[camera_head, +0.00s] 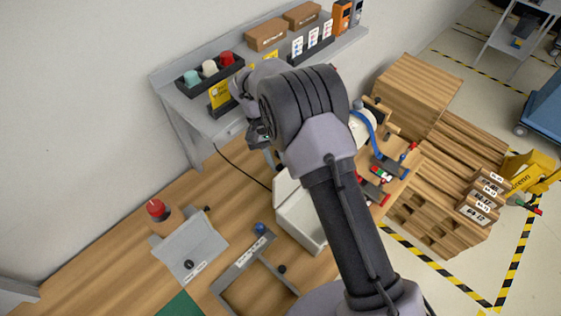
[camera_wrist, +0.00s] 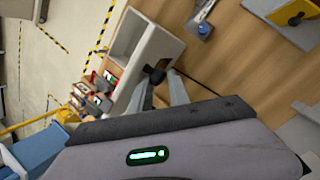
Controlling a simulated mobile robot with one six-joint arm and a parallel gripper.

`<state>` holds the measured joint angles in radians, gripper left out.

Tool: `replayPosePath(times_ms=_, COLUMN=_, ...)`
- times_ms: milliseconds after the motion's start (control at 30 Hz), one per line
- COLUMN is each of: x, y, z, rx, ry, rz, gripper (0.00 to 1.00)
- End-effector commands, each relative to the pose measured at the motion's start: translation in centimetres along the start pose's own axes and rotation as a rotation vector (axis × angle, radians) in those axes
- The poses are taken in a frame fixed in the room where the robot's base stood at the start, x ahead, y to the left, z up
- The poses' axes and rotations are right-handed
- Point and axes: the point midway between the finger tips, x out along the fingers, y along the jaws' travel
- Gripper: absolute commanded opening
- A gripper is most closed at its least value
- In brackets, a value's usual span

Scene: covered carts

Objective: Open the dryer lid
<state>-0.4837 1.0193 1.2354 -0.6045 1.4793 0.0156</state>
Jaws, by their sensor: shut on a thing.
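The dryer is a pale box (camera_head: 303,224) on the wooden bench, partly hidden behind my arm in the head view. In the wrist view the dryer (camera_wrist: 121,42) shows a dark recess on one side and a pale grey panel (camera_wrist: 160,52), seemingly its lid, beside it. My gripper (camera_wrist: 157,79) has its two grey fingers at a small black handle at the panel's near edge, shut on it. In the head view the fingertips are largely hidden by my own arm. How far the lid stands open is hard to tell.
A shelf (camera_head: 190,108) with cups and cartons runs along the wall. Wooden crates (camera_head: 418,88) and small coloured parts lie to the right.

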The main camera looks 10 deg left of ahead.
Motion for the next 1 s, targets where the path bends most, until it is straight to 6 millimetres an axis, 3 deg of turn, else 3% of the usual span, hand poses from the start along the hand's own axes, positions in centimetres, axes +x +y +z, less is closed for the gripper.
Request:
replayPosePath(times_ms=33, x=1.03, y=-0.49, z=0.64, rx=-0.001, ry=-0.027, rz=-0.001, gripper=0.00)
replayPosePath(times_ms=100, x=1.03, y=-0.49, z=0.65, rx=0.000, ry=-0.027, rz=-0.001, gripper=0.00)
replayPosePath(times_ms=133, x=1.03, y=-0.48, z=0.65, rx=0.000, ry=-0.027, rz=-0.001, gripper=0.26)
replayPosePath(times_ms=233, x=1.04, y=-0.41, z=0.63, rx=0.000, ry=-0.027, rz=0.000, gripper=0.45)
replayPosePath(times_ms=1000, x=0.88, y=-0.15, z=0.45, rx=0.001, ry=-0.022, rz=0.001, gripper=0.45)
